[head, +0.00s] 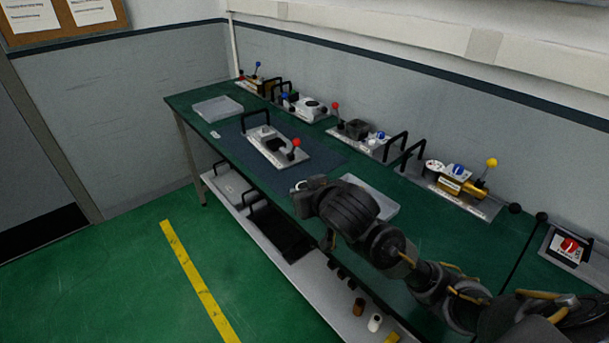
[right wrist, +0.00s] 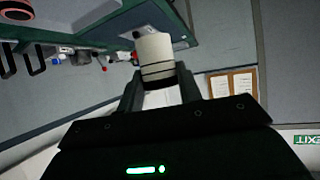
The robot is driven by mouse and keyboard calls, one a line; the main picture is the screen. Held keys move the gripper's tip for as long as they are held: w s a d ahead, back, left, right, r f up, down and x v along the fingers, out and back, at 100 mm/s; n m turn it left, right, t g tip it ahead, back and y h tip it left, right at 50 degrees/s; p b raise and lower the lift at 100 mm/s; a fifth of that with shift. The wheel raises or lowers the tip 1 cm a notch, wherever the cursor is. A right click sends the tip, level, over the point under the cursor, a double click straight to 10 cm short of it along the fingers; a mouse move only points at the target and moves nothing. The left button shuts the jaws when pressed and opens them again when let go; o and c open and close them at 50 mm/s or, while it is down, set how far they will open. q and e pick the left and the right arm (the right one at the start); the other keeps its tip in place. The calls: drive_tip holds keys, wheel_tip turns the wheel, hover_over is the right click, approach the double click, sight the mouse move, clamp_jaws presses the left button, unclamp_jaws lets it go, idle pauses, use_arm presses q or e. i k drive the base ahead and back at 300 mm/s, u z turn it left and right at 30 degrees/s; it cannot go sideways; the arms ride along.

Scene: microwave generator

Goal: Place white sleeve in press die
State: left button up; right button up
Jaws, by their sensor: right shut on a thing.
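My right gripper (right wrist: 158,82) is shut on the white sleeve (right wrist: 154,50), a short white cylinder with dark bands near the fingers. In the head view, my right arm reaches in from the lower right, and the gripper end (head: 300,187) is near the bench's front edge, with a small white bit of the sleeve showing. My left gripper is not in view.
The green bench (head: 196,97) carries several lever fixtures along the wall. A clear tray (head: 217,108) stands at the left end, and a pale tray (head: 368,198) is partly behind my arm. The lower shelf (head: 285,262) holds a black tray and small cylinders.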

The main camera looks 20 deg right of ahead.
sight(272, 135)
drive_tip(key=u, duration=0.65)
drive_tip(key=k, duration=0.9)
drive_tip(key=u, duration=1.05)
drive_tip(key=k, duration=0.4)
drive_tip(key=z, duration=0.05)
drive_tip(key=i, duration=1.9)
drive_tip(key=z, duration=0.5)
drive_tip(key=i, duration=2.05)
drive_tip(key=z, duration=0.55)
drive_tip(key=i, duration=1.9)
drive_tip(key=z, duration=1.1)
drive_tip(key=i, duration=1.15)
drive_tip(key=z, duration=1.9)
drive_tip(key=i, duration=0.85)
drive_tip(key=z, duration=0.6)
